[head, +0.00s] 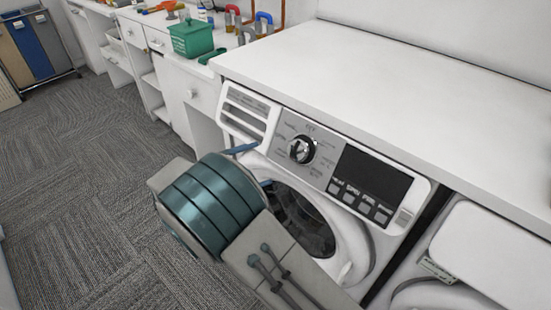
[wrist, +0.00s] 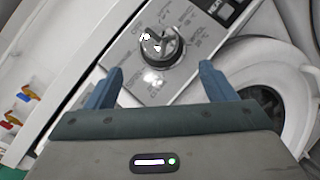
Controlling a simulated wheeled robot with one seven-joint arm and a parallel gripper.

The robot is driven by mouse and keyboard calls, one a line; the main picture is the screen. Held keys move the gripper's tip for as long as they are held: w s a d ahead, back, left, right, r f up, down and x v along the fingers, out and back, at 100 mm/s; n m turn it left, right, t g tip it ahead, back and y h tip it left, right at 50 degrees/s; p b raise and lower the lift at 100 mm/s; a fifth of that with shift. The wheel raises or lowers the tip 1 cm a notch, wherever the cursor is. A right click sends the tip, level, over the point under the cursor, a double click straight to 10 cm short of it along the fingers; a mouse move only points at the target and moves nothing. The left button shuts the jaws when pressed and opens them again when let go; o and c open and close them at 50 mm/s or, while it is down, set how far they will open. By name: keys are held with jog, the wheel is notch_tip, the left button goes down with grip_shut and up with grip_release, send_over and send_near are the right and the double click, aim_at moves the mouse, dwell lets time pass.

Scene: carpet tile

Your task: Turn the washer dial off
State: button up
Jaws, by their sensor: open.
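The washer dial (head: 302,149) is a round black and silver knob on the washer's grey control panel (head: 326,179), left of a dark display. In the wrist view the dial (wrist: 161,47) sits ahead of my gripper (wrist: 155,80), a little beyond the fingertips and roughly centred between them. My gripper is open and empty, with its blue fingers apart and not touching the dial. In the head view my arm covers most of the gripper; only a blue finger shows beside the panel's left part. The dial's setting is too small to read.
The white washer (head: 345,236) has a round door with dark glass below the panel. A white countertop (head: 400,90) lies above it. A green basket (head: 192,38) and clamps stand on the counter at the back left. Carpeted floor (head: 80,160) is clear at left.

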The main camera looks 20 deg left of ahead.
jog(key=v, duration=0.4)
dwell(0.5)
